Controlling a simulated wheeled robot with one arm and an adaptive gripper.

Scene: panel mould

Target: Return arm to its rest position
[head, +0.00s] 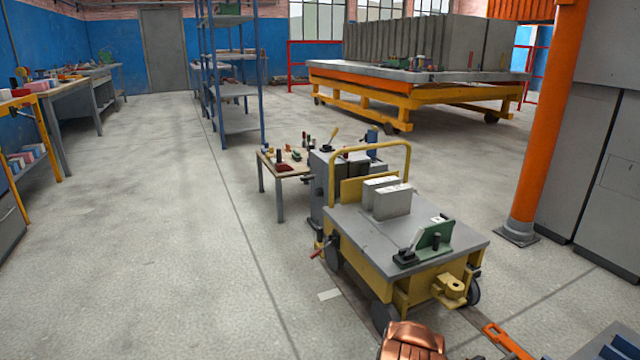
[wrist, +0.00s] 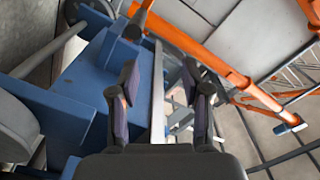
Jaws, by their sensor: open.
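My gripper (wrist: 162,92) shows in the wrist view with its two dark fingers apart. Nothing is held between them. Behind the fingers are a large blue body and a thin pale upright edge, and I cannot tell how far off they are.
A yellow cart (head: 355,238) with pale blocks (head: 392,202) and a green fixture (head: 433,238) stands right of centre. A small tool table (head: 270,160) is behind it. An orange column (head: 545,125) rises at right. Blue shelving (head: 235,90) stands farther back. The left floor is clear.

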